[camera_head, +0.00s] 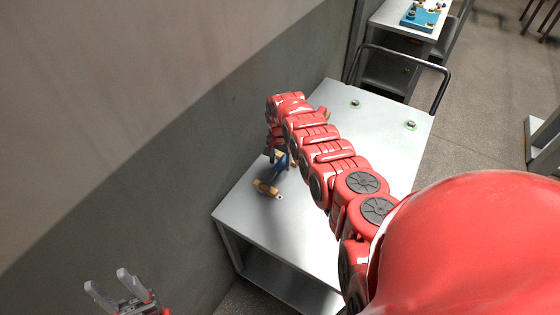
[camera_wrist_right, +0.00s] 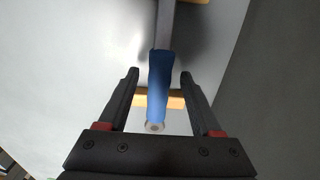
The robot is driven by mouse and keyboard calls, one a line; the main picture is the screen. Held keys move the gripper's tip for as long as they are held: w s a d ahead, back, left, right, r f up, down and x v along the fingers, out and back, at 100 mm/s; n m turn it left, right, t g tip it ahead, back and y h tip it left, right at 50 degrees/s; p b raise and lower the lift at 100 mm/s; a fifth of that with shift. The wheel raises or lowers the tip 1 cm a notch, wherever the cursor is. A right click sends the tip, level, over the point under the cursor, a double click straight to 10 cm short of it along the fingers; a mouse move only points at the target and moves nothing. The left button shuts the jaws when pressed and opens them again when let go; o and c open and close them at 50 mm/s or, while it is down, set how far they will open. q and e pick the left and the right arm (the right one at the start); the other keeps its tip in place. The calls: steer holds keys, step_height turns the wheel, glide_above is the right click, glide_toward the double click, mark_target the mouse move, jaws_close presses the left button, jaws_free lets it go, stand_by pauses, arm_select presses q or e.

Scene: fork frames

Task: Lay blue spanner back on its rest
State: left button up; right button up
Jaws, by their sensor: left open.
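The blue spanner shows its blue handle (camera_wrist_right: 160,85) and grey shaft (camera_wrist_right: 165,25) in the right wrist view. The handle also shows in the head view (camera_head: 281,162), beside my red right arm. My right gripper (camera_wrist_right: 160,76) has one finger on each side of the handle, with a visible gap on both sides. A wooden rest (camera_wrist_right: 143,97) crosses beneath the handle; whether they touch, I cannot tell. This rest's wooden block (camera_head: 267,188) shows in the head view. The spanner's far end is hidden. My left gripper (camera_head: 118,284) is open and empty at lower left.
The rest is on a light grey trolley top (camera_head: 245,217) by the wall. Two small round fittings (camera_head: 355,103) (camera_head: 410,125) are on its far part. A dark handle (camera_head: 447,85) rises at the far end. Behind is another table with a blue tray (camera_head: 425,18).

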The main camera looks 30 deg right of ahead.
steer(key=shift+f+b, duration=0.3)
steer(key=shift+b, duration=0.15)
step_height(320, 180, up, 3)
steer(key=shift+d+r+p, duration=0.1)
steer(key=shift+p, duration=0.55)
steer(key=shift+w+r+b, duration=0.15)
steer(key=shift+r+b, duration=0.15)
steer(key=shift+b, duration=0.1)
step_height(320, 180, up, 9)
steer(key=b, duration=0.3)
step_height(320, 180, up, 5)
steer(key=p, duration=0.1)
glide_above(279, 162)
steer(key=shift+w+a, duration=0.15)
steer(key=shift+a, duration=0.1)
